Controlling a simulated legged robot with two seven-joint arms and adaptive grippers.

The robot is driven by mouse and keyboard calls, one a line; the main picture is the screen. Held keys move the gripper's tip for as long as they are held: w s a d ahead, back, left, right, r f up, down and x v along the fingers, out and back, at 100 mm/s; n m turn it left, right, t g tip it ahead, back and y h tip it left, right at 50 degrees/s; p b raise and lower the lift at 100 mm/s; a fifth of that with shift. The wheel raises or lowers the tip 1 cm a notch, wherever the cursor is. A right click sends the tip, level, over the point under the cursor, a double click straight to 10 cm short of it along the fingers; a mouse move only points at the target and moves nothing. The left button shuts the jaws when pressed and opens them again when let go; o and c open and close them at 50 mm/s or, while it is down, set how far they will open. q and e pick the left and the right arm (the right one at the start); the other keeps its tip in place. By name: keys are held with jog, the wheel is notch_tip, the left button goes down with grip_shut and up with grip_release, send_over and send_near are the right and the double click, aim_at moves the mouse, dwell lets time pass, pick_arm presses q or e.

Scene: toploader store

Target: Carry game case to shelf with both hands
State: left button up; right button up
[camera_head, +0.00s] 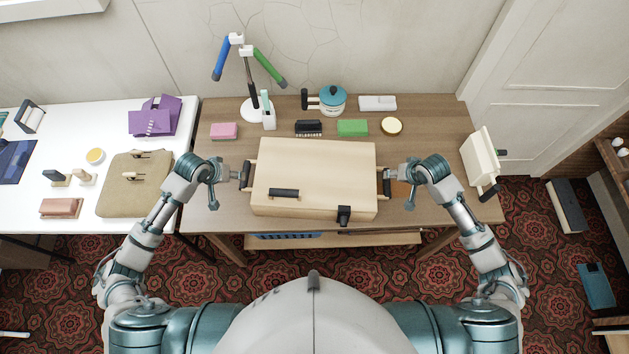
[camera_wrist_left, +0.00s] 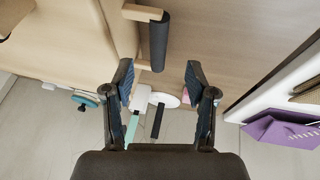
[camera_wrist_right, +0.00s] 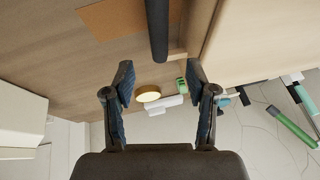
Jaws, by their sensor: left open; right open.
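The game case (camera_head: 315,165), a wide pale wooden box, lies flat on the brown table (camera_head: 225,215). It has a dark handle on each side and dark fittings along its near edge. My left gripper (camera_head: 236,175) is open beside the left handle, which shows just ahead of the fingertips (camera_wrist_left: 159,75) in the left wrist view (camera_wrist_left: 159,42). My right gripper (camera_head: 397,174) is open beside the right handle, which shows ahead of the fingertips (camera_wrist_right: 160,75) in the right wrist view (camera_wrist_right: 157,30). Both grippers are empty. A wooden shelf (camera_head: 610,158) stands at the far right.
A cream box (camera_head: 479,160) is at the table's right edge. A white table (camera_head: 40,195) adjoins on the left. Patterned carpet lies right.

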pick_arm(q)
jog(key=x, duration=0.9)
jog(key=shift+d+r, duration=0.1)
jog(key=shift+d, duration=0.05)
pick_arm(e)
jog(key=x, duration=0.9)
jog(key=shift+d, duration=0.1)
pick_arm(q)
jog(key=shift+w+f, duration=0.15)
jog(key=shift+f, duration=0.35)
pick_arm(e)
jog(key=shift+w+a+f, duration=0.15)
jog(key=shift+a+f, duration=0.15)
jog(key=shift+d, duration=0.15)
